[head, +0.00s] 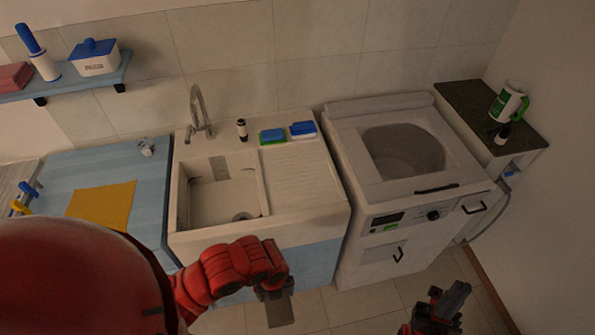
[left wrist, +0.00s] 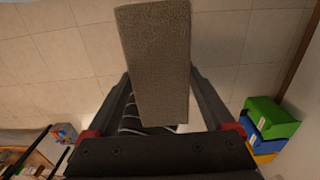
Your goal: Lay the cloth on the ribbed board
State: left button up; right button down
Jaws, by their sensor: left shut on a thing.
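My left gripper (left wrist: 160,105) is shut on a flat, grey-brown textured rectangle that looks like a folded cloth (left wrist: 157,55). In the head view this cloth (head: 281,311) hangs below my red left arm, in front of the sink cabinet and apart from the counter. The ribbed board (head: 300,174) is the grooved draining area right of the basin, and its grooved part is bare. A yellow sheet (head: 102,204) lies flat on the blue counter at left. My right gripper (head: 445,300) is low at the bottom right, over the floor; its opening is unclear.
Blue and green sponge-like blocks (head: 272,136) and a blue-white one (head: 302,129) stand behind the ribbed board, beside a small dark bottle (head: 242,130). The basin (head: 222,190) is left of the board. A washing machine (head: 400,150) stands close on the right.

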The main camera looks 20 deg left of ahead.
aim_at(291, 182)
jog(key=i+j, duration=0.65)
jog(key=i, duration=0.25)
